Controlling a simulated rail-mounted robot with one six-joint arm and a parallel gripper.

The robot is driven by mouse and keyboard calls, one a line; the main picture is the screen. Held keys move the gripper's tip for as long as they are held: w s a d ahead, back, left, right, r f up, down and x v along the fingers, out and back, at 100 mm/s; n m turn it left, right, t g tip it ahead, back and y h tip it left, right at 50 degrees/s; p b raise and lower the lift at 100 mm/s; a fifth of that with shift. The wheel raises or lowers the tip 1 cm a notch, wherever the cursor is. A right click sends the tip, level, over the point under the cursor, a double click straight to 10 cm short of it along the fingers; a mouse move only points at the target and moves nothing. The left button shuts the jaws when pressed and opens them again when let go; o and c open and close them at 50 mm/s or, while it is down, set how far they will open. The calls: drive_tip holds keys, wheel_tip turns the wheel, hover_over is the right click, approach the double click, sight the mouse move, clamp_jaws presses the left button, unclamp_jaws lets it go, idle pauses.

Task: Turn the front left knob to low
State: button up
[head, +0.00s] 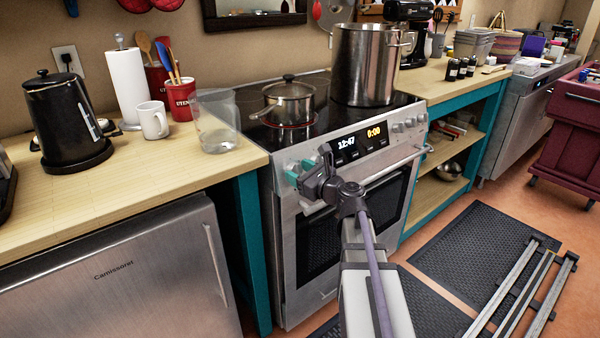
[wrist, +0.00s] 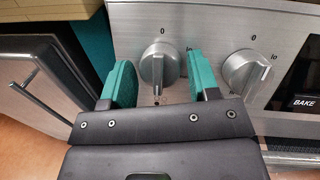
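The stove (head: 335,225) has a steel front panel with knobs and a lit display. In the wrist view the leftmost knob (wrist: 158,66) has its grip bar about upright, with a 0 mark above it and a partly hidden mark to its upper right. My gripper (wrist: 163,80) is open, with one teal fingertip on each side of this knob. The second knob (wrist: 246,71) is right of the fingers. In the head view my gripper (head: 299,172) is at the panel's left end and hides much of the knobs there.
A lidded saucepan (head: 290,103) stands over a reddish ring on the cooktop, with a tall pot (head: 365,65) behind to the right. The oven handle (head: 395,165) runs below the panel. A clear container (head: 215,120) stands on the left counter (head: 150,172) near the stove.

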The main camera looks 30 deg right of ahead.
drive_tip(key=c, duration=0.7)
drive_tip(key=shift+o, duration=0.2)
drive_tip(key=shift+n, duration=0.5)
drive_tip(key=n, duration=0.2)
drive_tip(key=n+g+y+p, duration=0.1)
drive_tip(key=n, duration=0.1)
drive_tip(key=n+g+p, duration=0.1)
drive_tip(key=n, duration=0.1)
drive_tip(key=shift+w+d+r+y, duration=0.1)
drive_tip(key=shift+r+y, duration=0.15)
drive_tip(key=shift+y, duration=0.15)
drive_tip(key=n+g+p, duration=0.1)
drive_tip(key=n, duration=0.2)
drive_tip(key=n+g+p, duration=0.1)
drive_tip(key=n, duration=0.2)
drive_tip(key=shift+r+p, duration=0.1)
drive_tip(key=shift+p, duration=0.3)
drive_tip(key=n+g+p, duration=0.1)
drive_tip(key=n, duration=0.2)
drive_tip(key=n+p, duration=0.2)
drive_tip(key=n, duration=0.1)
drive_tip(key=shift+r+g+h, duration=0.1)
drive_tip(key=shift+g+h, duration=0.3)
drive_tip(key=n+p, duration=0.1)
drive_tip(key=n, duration=0.1)
drive_tip(key=n+h+p, duration=0.1)
drive_tip(key=n, duration=0.2)
drive_tip(key=shift+g+h, duration=0.3)
drive_tip(key=shift+g, duration=0.1)
drive_tip(key=shift+n, duration=0.4)
